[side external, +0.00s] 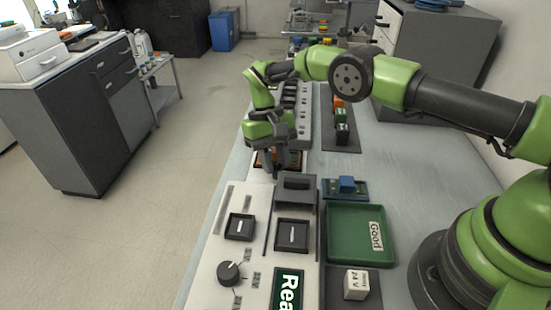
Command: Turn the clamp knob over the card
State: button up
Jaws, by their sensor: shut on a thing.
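My gripper (281,170) points down at the far end of the grey panel, just behind a dark raised block. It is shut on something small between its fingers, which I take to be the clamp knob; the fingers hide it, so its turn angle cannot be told. An orange-brown card (264,160) shows in part around and below the fingers. The rest of the card and its clamp are hidden by my gripper and the block.
The dark block (295,190) stands right in front of my gripper. The panel (208,275) carries a dial (229,272), two black switches and a display. A blue part (346,184), a green "Good" tray (346,255) and a white 24 V block (356,284) lie to the right.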

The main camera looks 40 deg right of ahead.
aim_at(274, 164)
jog(key=shift+n+h, duration=0.5)
jog(key=shift+n, duration=0.6)
jog(key=o, duration=0.6)
jog(key=shift+o, duration=0.2)
jog(key=shift+r, duration=0.1)
notch_tip(274, 164, up, 10)
